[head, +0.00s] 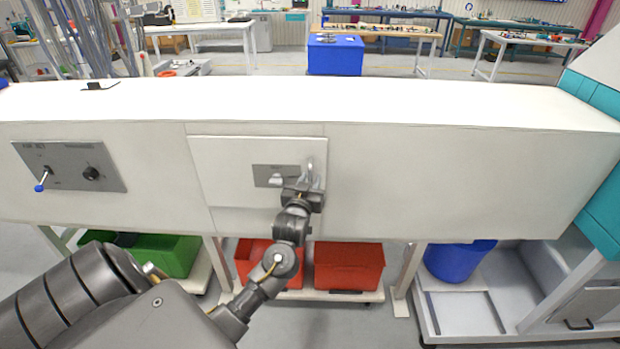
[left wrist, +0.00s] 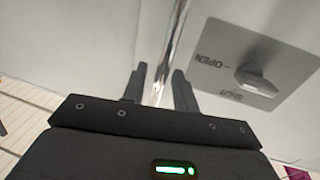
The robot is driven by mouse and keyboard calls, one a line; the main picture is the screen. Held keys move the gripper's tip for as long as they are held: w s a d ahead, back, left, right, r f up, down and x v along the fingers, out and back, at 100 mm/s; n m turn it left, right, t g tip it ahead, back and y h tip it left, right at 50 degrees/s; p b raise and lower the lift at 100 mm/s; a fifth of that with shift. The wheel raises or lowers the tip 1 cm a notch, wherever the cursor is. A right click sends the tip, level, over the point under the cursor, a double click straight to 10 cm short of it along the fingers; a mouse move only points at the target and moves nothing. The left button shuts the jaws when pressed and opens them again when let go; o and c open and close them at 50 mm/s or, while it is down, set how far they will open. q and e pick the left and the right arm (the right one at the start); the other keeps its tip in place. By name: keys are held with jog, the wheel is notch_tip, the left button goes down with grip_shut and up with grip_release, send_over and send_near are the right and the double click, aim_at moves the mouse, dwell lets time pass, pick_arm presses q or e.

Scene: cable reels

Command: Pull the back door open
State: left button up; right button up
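The back door (head: 225,168) is a pale panel set in the front of the long white housing, and it looks closed. A shiny upright bar handle (head: 310,170) is at its right side; it also shows in the left wrist view (left wrist: 172,45). Left of the handle is a grey plate (head: 262,170) with a turn knob (left wrist: 257,82) and the words OPEN and SHUT. My left gripper (head: 304,188) is at the handle. In the left wrist view its fingers (left wrist: 159,88) stand on either side of the bar, with gaps visible. My right gripper is not in view.
A grey control panel (head: 68,166) with a blue-tipped lever is on the housing's left. Below are a green bin (head: 170,255), red bins (head: 348,265) and a blue bin (head: 458,260). A teal and white unit (head: 600,205) stands at the right. Workbenches are behind.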

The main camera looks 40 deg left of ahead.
pick_arm(q)
jog(key=shift+w+a, duration=0.1)
jog(key=shift+w, duration=0.15)
grip_shut()
